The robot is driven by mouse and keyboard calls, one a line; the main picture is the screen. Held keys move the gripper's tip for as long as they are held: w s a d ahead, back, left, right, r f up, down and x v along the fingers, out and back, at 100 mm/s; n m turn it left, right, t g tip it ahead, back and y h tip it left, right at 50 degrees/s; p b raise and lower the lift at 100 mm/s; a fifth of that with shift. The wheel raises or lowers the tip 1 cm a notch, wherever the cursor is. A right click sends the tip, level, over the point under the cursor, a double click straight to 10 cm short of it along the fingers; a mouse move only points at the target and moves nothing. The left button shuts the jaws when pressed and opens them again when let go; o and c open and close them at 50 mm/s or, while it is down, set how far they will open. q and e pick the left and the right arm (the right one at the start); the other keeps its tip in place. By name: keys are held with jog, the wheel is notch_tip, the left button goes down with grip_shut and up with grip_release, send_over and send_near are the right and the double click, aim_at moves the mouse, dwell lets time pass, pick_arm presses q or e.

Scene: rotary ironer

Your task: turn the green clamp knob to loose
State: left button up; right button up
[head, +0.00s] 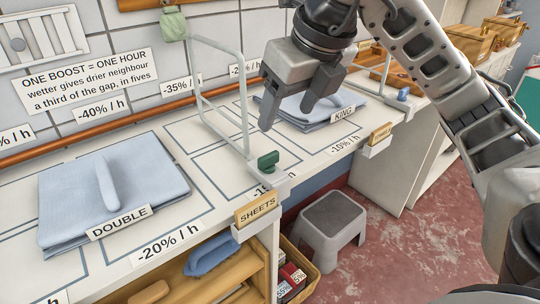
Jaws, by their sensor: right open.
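The green clamp knob (268,160) sits on the front edge of the white worktop, at the foot of a pale upright frame (245,110). My right gripper (291,117) is open and empty. It hangs above the worktop, up and to the right of the knob in the picture and apart from it. One finger points down toward the knob's side and the other stands over the folded blue cloth marked KING (318,118). My left gripper is not in the head view.
A folded blue cloth marked DOUBLE (60,195) lies on the worktop at left. A SHEETS block (256,209) sticks out at the front edge. A grey step stool (330,225) stands on the red floor. A copper pipe (110,125) runs along the wall.

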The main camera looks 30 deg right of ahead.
aim_at(269, 155)
jog(key=b+x, duration=0.2)
jog(key=x, duration=0.9)
jog(key=shift+f, duration=0.2)
jog(key=c, duration=1)
